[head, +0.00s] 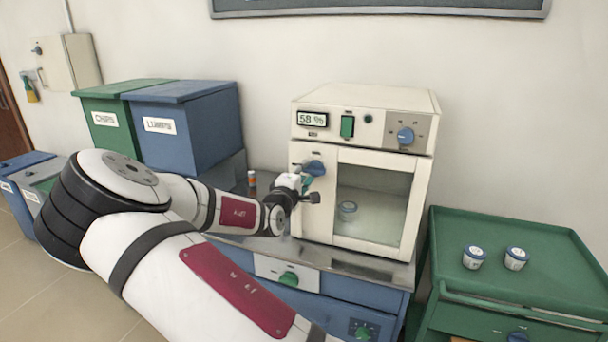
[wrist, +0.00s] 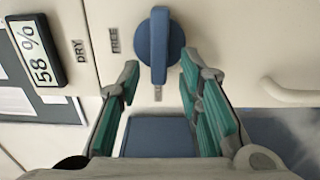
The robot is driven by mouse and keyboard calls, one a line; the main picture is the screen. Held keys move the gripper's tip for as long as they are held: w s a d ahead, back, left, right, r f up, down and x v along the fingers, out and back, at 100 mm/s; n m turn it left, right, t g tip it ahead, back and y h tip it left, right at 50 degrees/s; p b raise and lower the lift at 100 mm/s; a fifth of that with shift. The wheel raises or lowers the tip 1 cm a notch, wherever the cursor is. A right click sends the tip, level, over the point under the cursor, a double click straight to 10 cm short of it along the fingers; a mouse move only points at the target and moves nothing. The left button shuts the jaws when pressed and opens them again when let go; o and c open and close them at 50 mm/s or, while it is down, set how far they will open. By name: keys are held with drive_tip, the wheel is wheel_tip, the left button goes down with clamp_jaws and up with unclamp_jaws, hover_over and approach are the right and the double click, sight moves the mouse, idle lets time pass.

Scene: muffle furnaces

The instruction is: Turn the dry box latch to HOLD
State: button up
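The dry box (head: 366,165) is a cream cabinet with a 58 % display and a windowed door. Its blue latch (head: 314,168) is on the door's upper left and also shows in the wrist view (wrist: 158,45) as a round knob with a long bar. The bar runs up and down in the wrist view, with the FREE mark (wrist: 115,40) left of it. A small mark at the bar's lower end is too small to read. My gripper (head: 307,184) is open in front of the latch. In the wrist view its green-padded fingertips (wrist: 160,72) stand apart, either side of the bar's lower end.
The dry box stands on a metal-topped blue bench (head: 350,265). A blue dial (head: 405,136) is on the upper panel. A green cart (head: 535,265) with two jars is at right; labelled bins (head: 185,128) are at left.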

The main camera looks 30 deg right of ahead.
drive_tip(key=v, duration=1.2)
idle(0.6)
